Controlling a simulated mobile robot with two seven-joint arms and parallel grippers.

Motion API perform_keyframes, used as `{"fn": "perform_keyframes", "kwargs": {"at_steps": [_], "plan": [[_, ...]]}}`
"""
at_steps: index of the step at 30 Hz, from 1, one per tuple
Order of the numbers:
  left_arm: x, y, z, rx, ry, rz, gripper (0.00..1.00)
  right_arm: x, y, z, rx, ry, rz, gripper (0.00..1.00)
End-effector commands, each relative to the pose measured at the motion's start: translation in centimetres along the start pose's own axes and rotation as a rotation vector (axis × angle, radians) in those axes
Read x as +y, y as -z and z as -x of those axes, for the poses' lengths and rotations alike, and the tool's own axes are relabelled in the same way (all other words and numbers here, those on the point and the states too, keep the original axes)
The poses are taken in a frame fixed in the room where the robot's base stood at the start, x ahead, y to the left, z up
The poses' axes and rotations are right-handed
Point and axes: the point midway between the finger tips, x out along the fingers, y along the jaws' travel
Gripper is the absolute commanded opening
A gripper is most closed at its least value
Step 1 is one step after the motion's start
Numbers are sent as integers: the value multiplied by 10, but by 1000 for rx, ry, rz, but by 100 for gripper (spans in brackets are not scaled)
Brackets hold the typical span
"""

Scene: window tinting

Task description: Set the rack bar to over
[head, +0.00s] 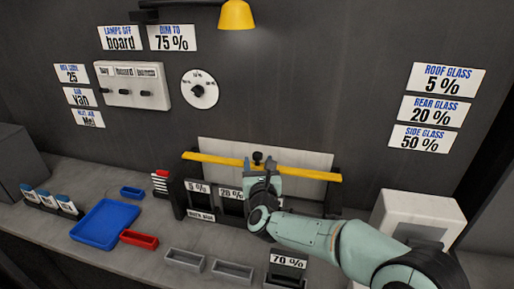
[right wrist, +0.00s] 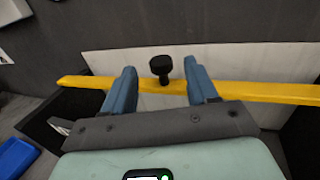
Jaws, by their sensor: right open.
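The yellow rack bar (head: 213,159) runs across the front of a pale panel above the film rack in the head view. A black knob (head: 257,157) sits near the bar's middle. In the right wrist view the bar (right wrist: 270,90) crosses the picture, and the black knob (right wrist: 160,66) shows between my fingers. My right gripper (head: 262,172) is at the bar's middle, open, with its blue fingers (right wrist: 160,84) on either side of the knob and apart from it. My left gripper is not in view.
Below the bar, the rack holds dark rolls labelled 5% (head: 199,187) and 20%, partly hidden by my right arm. Grey trays (head: 232,271), a blue tray (head: 105,220) and a red tray (head: 139,239) lie on the counter. A white box (head: 414,212) stands at right.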

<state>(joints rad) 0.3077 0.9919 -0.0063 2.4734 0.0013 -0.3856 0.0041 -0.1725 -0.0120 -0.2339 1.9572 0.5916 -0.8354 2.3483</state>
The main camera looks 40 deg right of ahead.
Motion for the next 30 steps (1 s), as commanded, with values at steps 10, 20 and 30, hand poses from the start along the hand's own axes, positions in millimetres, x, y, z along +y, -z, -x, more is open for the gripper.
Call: {"fn": "perform_keyframes", "kwargs": {"at_steps": [10,20,30], "plan": [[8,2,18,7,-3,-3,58,0,-1,-61,0,2,0,58],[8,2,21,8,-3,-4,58,0,0,-72,1,-1,0,58],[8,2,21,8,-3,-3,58,0,0,-72,0,0,-1,0]]}}
